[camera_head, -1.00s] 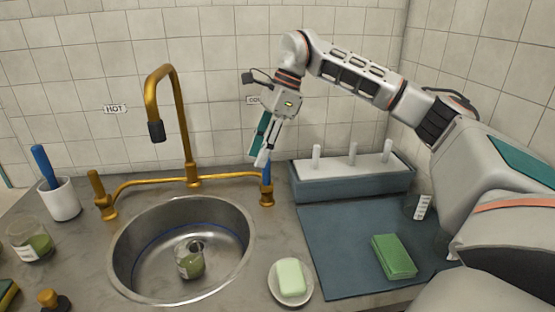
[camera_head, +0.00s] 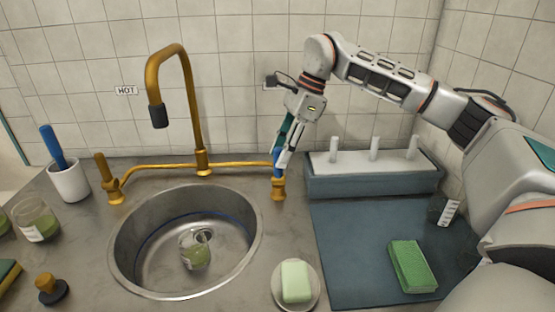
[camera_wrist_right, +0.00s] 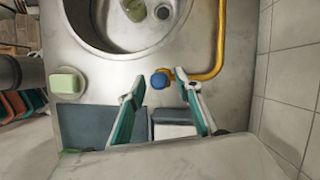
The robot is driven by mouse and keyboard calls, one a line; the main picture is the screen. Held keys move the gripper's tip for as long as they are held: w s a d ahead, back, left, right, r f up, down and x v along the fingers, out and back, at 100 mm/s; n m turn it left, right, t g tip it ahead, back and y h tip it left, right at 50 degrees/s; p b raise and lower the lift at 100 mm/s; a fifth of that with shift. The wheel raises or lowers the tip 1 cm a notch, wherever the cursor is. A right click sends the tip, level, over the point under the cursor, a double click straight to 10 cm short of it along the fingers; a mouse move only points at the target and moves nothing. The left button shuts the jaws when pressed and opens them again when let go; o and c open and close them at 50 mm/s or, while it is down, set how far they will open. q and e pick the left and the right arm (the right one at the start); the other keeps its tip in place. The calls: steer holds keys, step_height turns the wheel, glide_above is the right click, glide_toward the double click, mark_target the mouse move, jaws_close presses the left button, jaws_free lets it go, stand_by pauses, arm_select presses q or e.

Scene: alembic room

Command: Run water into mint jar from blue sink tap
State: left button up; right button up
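A glass jar with pale green contents (camera_head: 196,257) stands in the round steel sink (camera_head: 128,280) near the drain; it also shows in the wrist view (camera_wrist_right: 133,9). The brass tap's spout (camera_head: 157,115) hangs over the sink, with no water visible. The tap's blue handle (camera_head: 277,163) is upright on the right brass valve (camera_head: 279,188). My right gripper (camera_head: 283,160) is at this handle. In the wrist view its fingers (camera_wrist_right: 160,82) are apart with the blue knob (camera_wrist_right: 160,79) between their tips; contact cannot be told. My left gripper is not in view.
A brown-gold handle (camera_head: 105,168) is on the left valve, under a HOT label (camera_head: 126,90). A soap dish (camera_head: 297,285), green sponge (camera_head: 412,267), dark mat (camera_head: 345,240) and pegged rack (camera_head: 375,182) are at right. A white cup (camera_head: 69,182) and another jar (camera_head: 38,222) are at left.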

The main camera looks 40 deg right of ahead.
steer(key=shift+w+a+f, duration=0.1)
steer(key=shift+a+f, duration=0.1)
steer(key=shift+f, duration=0.35)
steer(key=shift+a+f, duration=0.15)
steer(key=shift+f, duration=0.15)
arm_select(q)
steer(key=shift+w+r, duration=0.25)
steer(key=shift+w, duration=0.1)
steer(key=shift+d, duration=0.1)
arm_select(e)
steer(key=shift+c, duration=0.4)
